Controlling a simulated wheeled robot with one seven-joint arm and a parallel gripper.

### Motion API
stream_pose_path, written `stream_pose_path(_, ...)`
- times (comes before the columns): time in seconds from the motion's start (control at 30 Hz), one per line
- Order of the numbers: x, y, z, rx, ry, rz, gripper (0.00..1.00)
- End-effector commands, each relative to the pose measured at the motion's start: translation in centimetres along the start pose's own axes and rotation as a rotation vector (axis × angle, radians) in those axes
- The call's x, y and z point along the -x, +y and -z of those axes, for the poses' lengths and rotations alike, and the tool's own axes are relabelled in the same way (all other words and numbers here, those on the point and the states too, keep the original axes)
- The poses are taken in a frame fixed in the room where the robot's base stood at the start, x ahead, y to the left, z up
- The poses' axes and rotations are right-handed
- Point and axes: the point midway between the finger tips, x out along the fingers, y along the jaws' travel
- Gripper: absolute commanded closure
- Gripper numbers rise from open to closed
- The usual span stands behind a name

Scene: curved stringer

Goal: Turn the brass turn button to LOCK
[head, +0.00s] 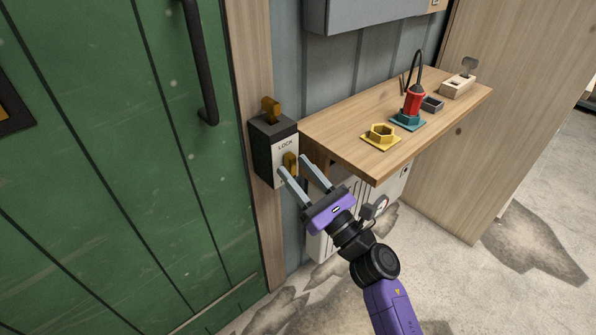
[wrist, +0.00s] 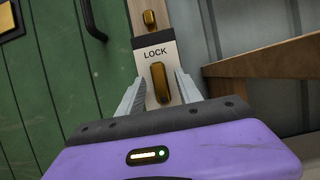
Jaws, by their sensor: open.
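The brass turn button (head: 290,161) is on the pale front plate of a dark lock box (head: 262,155) beside the green door. In the wrist view the button (wrist: 160,84) is an upright oblong knob, its long side running up and down below the word LOCK. My gripper (head: 293,164) is open, with one finger on each side of the button. In the wrist view the fingers (wrist: 160,77) flank it with gaps visible; I cannot tell whether either touches. The purple gripper body hides what lies below.
A second brass piece (head: 270,108) stands on top of the box. The green door (head: 130,180) with a dark handle (head: 201,75) is at left. A wooden shelf (head: 350,150) juts out close at right, holding a yellow hex holder (head: 381,136) and a red tool (head: 413,101).

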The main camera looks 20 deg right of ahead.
Motion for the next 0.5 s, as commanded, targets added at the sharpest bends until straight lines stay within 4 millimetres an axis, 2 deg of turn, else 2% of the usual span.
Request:
stream_pose_path(0.03, 0.02, 0.00, 0.00, 0.000, 0.000, 0.000, 0.58)
stream_pose_path(0.23, 0.03, -0.01, 0.00, -0.001, 0.000, 0.000, 0.97)
stream_pose_path(0.27, 0.03, -0.01, 0.00, -0.001, 0.000, 0.000, 1.00)
stream_pose_path(0.5, 0.05, 0.00, 0.00, -0.006, 0.000, 0.002, 1.00)
